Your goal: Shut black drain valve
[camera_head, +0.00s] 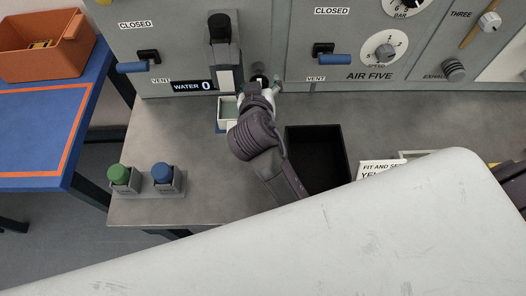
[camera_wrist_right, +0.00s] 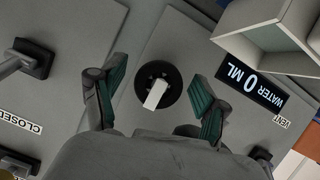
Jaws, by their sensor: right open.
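A round black valve (camera_wrist_right: 169,75) with a pale rectangular handle (camera_wrist_right: 157,93) is on the grey panel, in the middle of the right wrist view. In the head view a black part of it (camera_head: 259,69) shows just past my right gripper (camera_head: 261,88), which hides most of it. In the wrist view my right gripper (camera_wrist_right: 157,78) is open, with one teal-padded finger on each side of the valve. Clear gaps show between the pads and the handle. The fingers are empty. My left gripper is not in view.
The WATER display (camera_head: 194,86) reads 0, beside a dispenser (camera_head: 225,60) above a small white-rimmed container (camera_head: 224,112). Blue-handled vent levers (camera_head: 132,67) (camera_head: 334,60) flank it. A black open bin (camera_head: 317,157) and green and blue knobs (camera_head: 119,174) (camera_head: 161,173) are on the bench.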

